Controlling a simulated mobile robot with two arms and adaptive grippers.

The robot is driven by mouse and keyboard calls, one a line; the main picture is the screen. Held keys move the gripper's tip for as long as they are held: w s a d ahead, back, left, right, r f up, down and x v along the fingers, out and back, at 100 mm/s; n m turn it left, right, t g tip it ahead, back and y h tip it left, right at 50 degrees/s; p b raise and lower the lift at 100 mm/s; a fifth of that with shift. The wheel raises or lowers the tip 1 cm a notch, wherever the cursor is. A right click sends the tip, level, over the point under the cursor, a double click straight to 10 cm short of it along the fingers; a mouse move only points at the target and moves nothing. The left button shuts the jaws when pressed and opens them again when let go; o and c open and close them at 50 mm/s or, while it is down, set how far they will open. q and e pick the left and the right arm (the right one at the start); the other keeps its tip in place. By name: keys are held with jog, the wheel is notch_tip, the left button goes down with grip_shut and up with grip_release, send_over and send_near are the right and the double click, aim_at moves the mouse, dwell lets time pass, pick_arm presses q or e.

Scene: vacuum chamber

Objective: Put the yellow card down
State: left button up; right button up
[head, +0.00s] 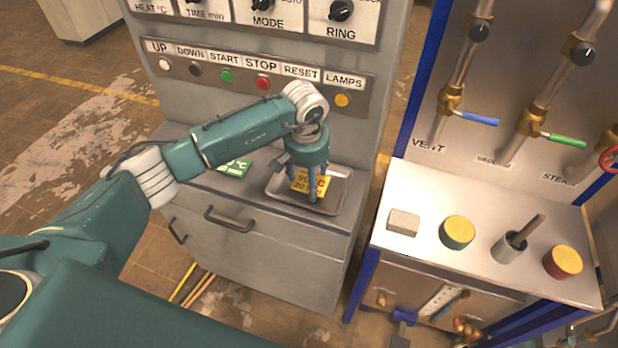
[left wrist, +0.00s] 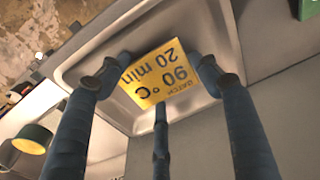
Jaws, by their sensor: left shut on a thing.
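The yellow card (head: 309,182) reads 90 °C, 20 min. It is over a shallow metal tray (head: 338,200) on the grey cabinet's top. My left gripper (head: 303,188) points down over the tray, shut on the card. In the left wrist view the card (left wrist: 160,73) lies between the blue fingers, with the tray (left wrist: 207,28) behind it. I cannot tell whether the card touches the tray floor. My right gripper is in neither view.
A green card (head: 235,167) lies left of the tray. A control panel with buttons (head: 262,82) rises behind. On the right bench (head: 470,262) stand a pale block (head: 404,222), a green yellow-topped cylinder (head: 457,233), a cup with a rod (head: 508,248) and a red yellow-topped cylinder (head: 563,262).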

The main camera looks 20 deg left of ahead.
aim_at(307, 187)
pick_arm(q)
jog(key=o, duration=1.1)
jog(key=shift+c, duration=0.2)
jog(key=shift+r+p, duration=0.3)
jog(key=shift+p, duration=0.15)
notch_tip(307, 187, up, 12)
jog(key=s+b, duration=0.1)
jog(key=b, duration=0.4)
jog(key=shift+s+f, duration=0.2)
jog(key=shift+s, duration=0.05)
